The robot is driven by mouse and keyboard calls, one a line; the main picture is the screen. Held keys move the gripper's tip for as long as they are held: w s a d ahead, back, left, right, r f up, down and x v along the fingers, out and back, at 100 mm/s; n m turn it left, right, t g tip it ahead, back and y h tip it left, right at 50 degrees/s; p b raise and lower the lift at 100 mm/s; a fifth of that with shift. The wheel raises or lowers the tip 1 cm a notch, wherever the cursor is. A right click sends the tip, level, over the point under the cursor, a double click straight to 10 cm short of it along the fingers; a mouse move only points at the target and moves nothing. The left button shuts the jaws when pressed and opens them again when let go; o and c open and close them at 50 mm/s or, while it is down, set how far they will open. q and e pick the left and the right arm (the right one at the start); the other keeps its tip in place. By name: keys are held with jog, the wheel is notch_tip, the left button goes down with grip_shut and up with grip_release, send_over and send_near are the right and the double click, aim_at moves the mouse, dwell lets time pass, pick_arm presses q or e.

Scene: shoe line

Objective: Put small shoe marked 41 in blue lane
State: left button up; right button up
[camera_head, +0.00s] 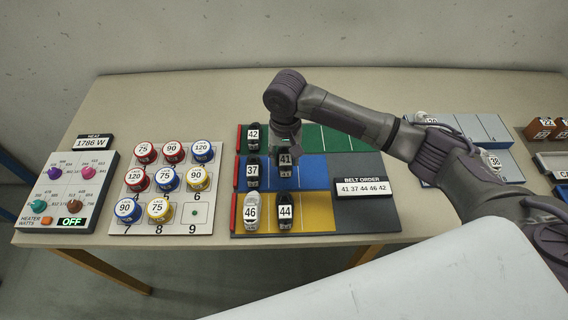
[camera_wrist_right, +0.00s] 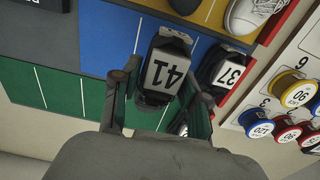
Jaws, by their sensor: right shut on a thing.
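The small dark shoe marked 41 (camera_head: 285,161) is in the blue lane (camera_head: 312,171), right of the shoe marked 37 (camera_head: 252,172). My right gripper (camera_head: 285,145) comes down on it from above and is shut on it. In the right wrist view, the shoe marked 41 (camera_wrist_right: 163,75) sits between the two fingers (camera_wrist_right: 158,92), over the blue lane (camera_wrist_right: 112,45). Whether its sole touches the lane is hard to tell. My left gripper does not show.
The green lane (camera_head: 335,139) holds a shoe marked 42 (camera_head: 252,138). The yellow lane (camera_head: 317,212) holds shoes marked 46 (camera_head: 250,213) and 44 (camera_head: 285,212). A belt order sign (camera_head: 364,188) stands right of the lanes.

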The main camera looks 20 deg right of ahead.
aim_at(284, 153)
jog(key=shift+w+a+f, duration=0.15)
jog(key=shift+w+f, duration=0.05)
jog(key=shift+f+p, duration=0.3)
jog(key=shift+f, duration=1.7)
jog(key=o, duration=1.1)
jog(key=shift+f, duration=0.1)
jog(key=shift+o, duration=0.2)
notch_tip(284, 153, up, 12)
jog(key=shift+r+b, duration=0.15)
jog(key=shift+b, duration=0.55)
